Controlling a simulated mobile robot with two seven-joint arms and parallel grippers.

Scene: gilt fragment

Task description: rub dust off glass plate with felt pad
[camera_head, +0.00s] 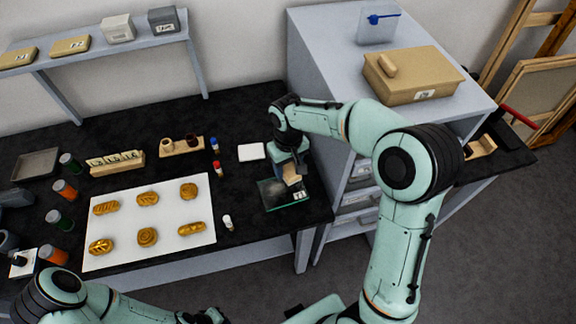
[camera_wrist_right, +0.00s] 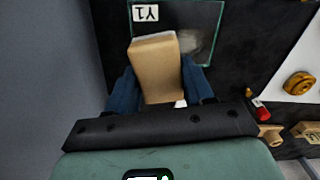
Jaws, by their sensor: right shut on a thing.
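The glass plate (camera_head: 268,195) lies on the black bench top near its right end. It also shows at the top of the wrist view (camera_wrist_right: 217,50), with a pale dusty smear on it and a label marked Y1. My right gripper (camera_head: 292,172) is over the plate's right part, shut on the felt pad (camera_wrist_right: 155,72), a tan block with a whitish layer at its far end. The pad overlaps the plate in the wrist view; I cannot tell whether they touch. My left gripper (camera_head: 205,316) is partly cut off at the bottom edge of the head view, and its fingers are unclear.
A white sheet (camera_head: 150,240) with several gilt pieces lies left of the plate. A small white bottle (camera_head: 227,222), capped vials (camera_head: 217,168) and a white square (camera_head: 251,152) are near it. A grey cabinet (camera_head: 320,85) stands close on the right.

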